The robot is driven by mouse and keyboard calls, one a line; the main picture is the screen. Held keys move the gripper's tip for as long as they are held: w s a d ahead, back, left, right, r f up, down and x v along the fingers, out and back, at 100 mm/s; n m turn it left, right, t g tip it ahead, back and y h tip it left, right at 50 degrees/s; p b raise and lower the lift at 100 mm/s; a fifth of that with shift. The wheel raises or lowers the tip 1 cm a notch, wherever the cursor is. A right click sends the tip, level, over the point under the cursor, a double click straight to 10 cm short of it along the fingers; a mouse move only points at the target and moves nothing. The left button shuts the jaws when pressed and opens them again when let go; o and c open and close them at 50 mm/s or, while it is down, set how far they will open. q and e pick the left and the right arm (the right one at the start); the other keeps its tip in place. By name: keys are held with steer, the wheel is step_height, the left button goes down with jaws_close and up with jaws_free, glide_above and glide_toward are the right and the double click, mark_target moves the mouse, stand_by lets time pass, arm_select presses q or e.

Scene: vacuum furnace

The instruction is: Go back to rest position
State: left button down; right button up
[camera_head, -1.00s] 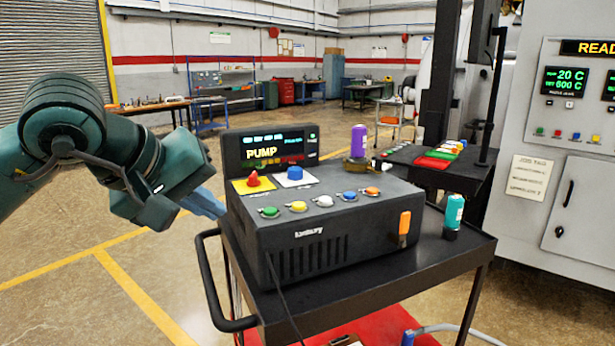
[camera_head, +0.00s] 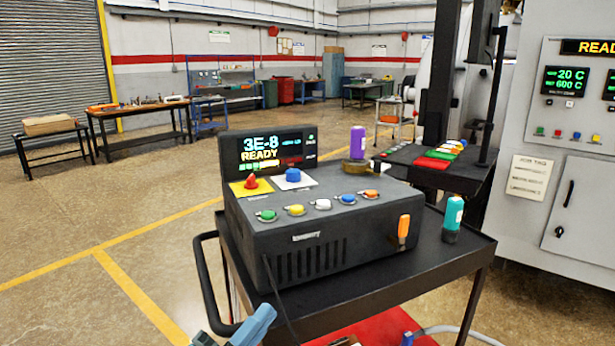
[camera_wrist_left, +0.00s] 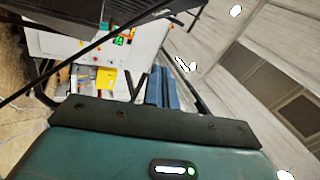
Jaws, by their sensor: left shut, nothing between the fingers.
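My left gripper (camera_head: 254,325) shows only as blue fingers at the bottom edge of the head view, in front of the cart's handle. Its fingers also show in the left wrist view (camera_wrist_left: 162,88), close together and with nothing between them. The rest of the left arm is out of the head view. I do not see my right gripper. The dark control box (camera_head: 330,235) stands on the black cart (camera_head: 440,262). Its screen (camera_head: 275,150) reads "3E-8 READY". A red knob (camera_head: 251,182) and a blue knob (camera_head: 293,175) sit on its top.
The cart's curved handle (camera_head: 205,285) is close to my left gripper. A teal bottle (camera_head: 453,216) stands on the cart's right side. The grey furnace cabinet (camera_head: 575,170) is at the right. The floor left of the cart is open, with tables (camera_head: 140,108) far behind.

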arm_select(q)
steer(key=s+a+f+n+g+y, duration=0.2)
steer(key=f+n, duration=0.4)
steer(key=f, duration=0.3)
steer(key=s+a+f+n+g+y, duration=0.2)
steer(key=s+f+n+y, duration=0.3)
steer(key=f, duration=0.5)
steer(key=s+a+f+n+g+y, duration=0.3)
steer(key=s+f+n, duration=0.4)
steer(key=f+n, duration=0.2)
steer(key=shift+s+f+y, duration=0.15)
steer(key=shift+s+y, duration=0.05)
steer(key=shift+y, duration=0.2)
steer(key=shift+a, duration=0.15)
stand_by(1.2)
